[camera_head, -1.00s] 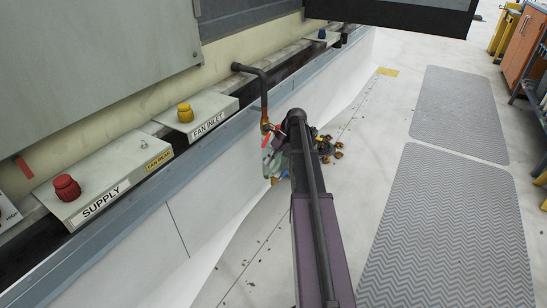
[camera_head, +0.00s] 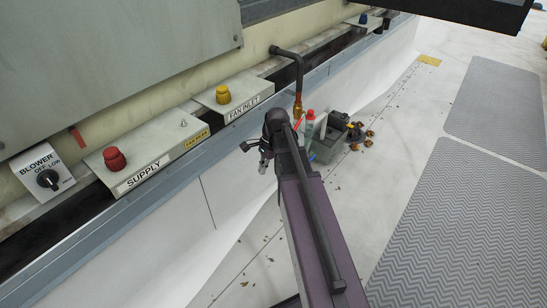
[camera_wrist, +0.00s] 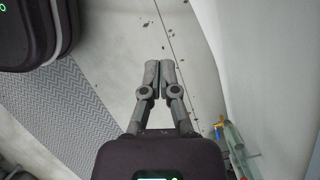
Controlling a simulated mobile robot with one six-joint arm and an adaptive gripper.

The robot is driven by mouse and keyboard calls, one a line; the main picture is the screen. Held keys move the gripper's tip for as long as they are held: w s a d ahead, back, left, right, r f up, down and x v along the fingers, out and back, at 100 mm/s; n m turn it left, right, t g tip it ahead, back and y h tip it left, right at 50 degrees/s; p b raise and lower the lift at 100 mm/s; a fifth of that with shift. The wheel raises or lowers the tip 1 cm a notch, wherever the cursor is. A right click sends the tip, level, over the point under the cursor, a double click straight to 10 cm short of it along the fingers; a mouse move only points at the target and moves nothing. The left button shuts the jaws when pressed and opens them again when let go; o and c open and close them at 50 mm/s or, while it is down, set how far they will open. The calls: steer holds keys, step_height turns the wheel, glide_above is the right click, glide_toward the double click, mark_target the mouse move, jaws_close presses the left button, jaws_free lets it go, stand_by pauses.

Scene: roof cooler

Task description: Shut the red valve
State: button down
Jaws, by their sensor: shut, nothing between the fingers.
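A red knob (camera_head: 115,158) stands on a pale box labelled SUPPLY (camera_head: 147,170), on the ledge at left in the head view. A dark pipe ends in a copper-coloured fitting (camera_head: 298,104) further right, with small red parts near it, partly behind my arm; I cannot tell whether one is a valve handle. My gripper (camera_head: 259,158) is in front of the trough wall, right of the SUPPLY box and apart from the red knob. In the wrist view my gripper (camera_wrist: 159,70) is shut and empty, above the pale floor. No red valve shows clearly there.
A yellow knob (camera_head: 223,94) stands on the FAN INLET box (camera_head: 243,110). A BLOWER switch (camera_head: 47,179) is at far left. A red-capped bottle (camera_head: 309,124) and a grey box (camera_head: 340,135) stand beyond my arm.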

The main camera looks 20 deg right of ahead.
steer(key=s+a+r+n+h+p, duration=0.1)
steer(key=s+a+n, duration=0.3)
steer(key=n, duration=0.4)
steer(key=s+a+r+n+t+h+p, duration=0.1)
steer(key=s+a+r+n+h+p, duration=0.1)
steer(key=a+n, duration=0.4)
steer(key=shift+s+a+r+n+h+p, duration=0.15)
steer(key=shift+s+a+n+h+p, duration=0.25)
steer(key=shift+s+n, duration=0.95)
steer(key=shift+s+d, duration=0.15)
